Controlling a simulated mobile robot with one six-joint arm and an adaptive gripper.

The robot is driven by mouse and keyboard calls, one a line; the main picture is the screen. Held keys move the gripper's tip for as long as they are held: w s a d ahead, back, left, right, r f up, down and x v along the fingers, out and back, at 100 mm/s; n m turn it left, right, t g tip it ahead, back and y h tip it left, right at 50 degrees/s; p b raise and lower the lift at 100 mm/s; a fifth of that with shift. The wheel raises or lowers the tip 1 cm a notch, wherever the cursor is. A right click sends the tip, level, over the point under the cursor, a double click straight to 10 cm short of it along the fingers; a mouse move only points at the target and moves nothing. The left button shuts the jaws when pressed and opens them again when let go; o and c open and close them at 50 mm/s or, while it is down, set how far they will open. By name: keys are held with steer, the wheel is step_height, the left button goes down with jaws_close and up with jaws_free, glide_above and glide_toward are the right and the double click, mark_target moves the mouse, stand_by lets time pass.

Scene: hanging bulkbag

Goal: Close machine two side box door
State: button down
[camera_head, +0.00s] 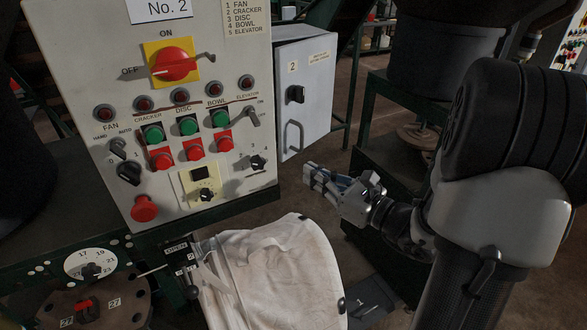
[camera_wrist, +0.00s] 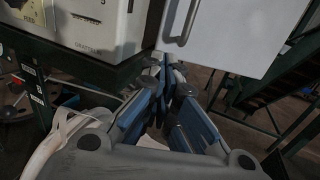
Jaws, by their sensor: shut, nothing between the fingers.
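The side box door (camera_head: 309,90) is a pale panel marked 2, with a dark knob (camera_head: 295,94) and a grey bar handle (camera_head: 292,137), on the right of the No. 2 control cabinet (camera_head: 170,100). A dark gap shows between cabinet and door in the wrist view; how far the door stands open is unclear. My gripper (camera_head: 309,176) is shut and empty, just below and right of the handle in the head view. In the wrist view its blue-padded fingers (camera_wrist: 164,68) point toward the lower edge of the door (camera_wrist: 225,35), with the handle (camera_wrist: 184,22) above. I cannot tell whether they touch it.
A white fabric bag (camera_head: 275,270) hangs below the cabinet, near my gripper. A green metal frame (camera_head: 355,90) and a dark drum (camera_head: 432,60) stand to the right. Open floor (camera_head: 335,190) shows below the door.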

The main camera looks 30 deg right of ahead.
mark_target(284, 160)
steer(key=b+x, duration=0.1)
steer(key=x, duration=0.5)
steer(key=shift+w, duration=0.1)
steer(key=x, duration=0.7)
steer(key=shift+s, duration=0.2)
